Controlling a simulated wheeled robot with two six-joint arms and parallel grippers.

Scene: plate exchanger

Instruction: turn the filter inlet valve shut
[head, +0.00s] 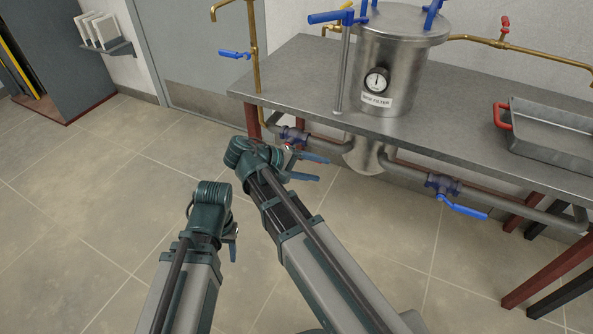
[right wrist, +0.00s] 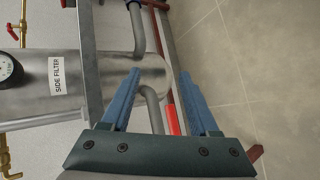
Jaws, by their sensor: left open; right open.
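The steel filter vessel (head: 392,60), labelled SIDE FILTER, stands on the metal table; it also shows in the right wrist view (right wrist: 95,85). Under the table, a valve (head: 294,134) sits on the left pipe, with a bit of red at it. A bright red lever-like part (right wrist: 173,120) shows between my right fingers in the right wrist view. Its base is hidden behind the gripper. My right gripper (head: 318,170) is open in front of that left valve; its spread fingers (right wrist: 160,75) hold nothing. My left gripper (head: 233,238) is open and empty, lower left. Which valve is the inlet is not marked.
Another valve (head: 442,185) with a blue lever (head: 463,207) sits on the right pipe. The table (head: 450,135) overhangs the pipes. A tray (head: 550,135) stands on its right. A brass pipe carries a blue lever (head: 235,54). The floor at left is clear.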

